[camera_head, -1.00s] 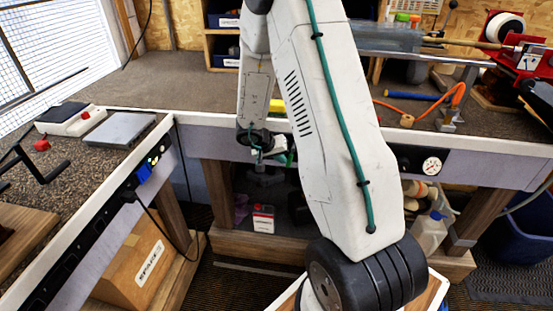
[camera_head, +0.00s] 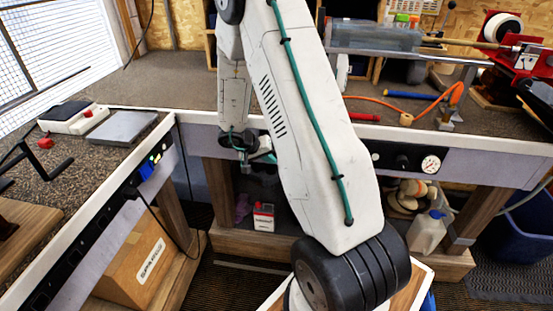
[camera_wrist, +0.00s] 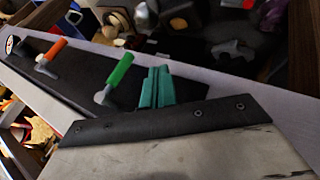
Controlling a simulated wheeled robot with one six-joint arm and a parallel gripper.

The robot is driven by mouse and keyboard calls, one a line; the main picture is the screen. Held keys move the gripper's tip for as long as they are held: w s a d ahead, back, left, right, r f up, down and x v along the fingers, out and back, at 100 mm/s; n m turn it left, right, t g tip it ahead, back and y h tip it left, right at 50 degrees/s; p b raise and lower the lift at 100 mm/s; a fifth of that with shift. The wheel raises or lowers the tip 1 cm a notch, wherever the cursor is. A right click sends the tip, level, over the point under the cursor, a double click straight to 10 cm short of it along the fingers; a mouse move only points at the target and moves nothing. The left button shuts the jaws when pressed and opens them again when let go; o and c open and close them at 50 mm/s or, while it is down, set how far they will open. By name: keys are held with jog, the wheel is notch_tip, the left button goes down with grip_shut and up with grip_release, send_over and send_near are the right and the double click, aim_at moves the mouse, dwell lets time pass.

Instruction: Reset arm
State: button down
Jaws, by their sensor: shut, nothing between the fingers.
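My white arm with a green cable fills the middle of the head view. Its forearm hangs down at the back, and the gripper end there is small and dark and hard to make out. In the wrist view, my gripper (camera_wrist: 156,88) shows as two teal fingers standing close together beyond a dark bolted bar. The fingers are shut with nothing between them.
The back bench (camera_head: 190,82) bears a red clamp device (camera_head: 515,50), an orange hose (camera_head: 455,92) and a blue-handled tool (camera_head: 405,95). The left bench (camera_head: 75,165) holds a grey plate (camera_head: 120,126). A cardboard box (camera_head: 140,265) and a white jug (camera_head: 427,232) stand below.

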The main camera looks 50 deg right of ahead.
jog(key=v, duration=0.9)
jog(key=shift+a, duration=0.2)
jog(key=shift+w+r, duration=0.1)
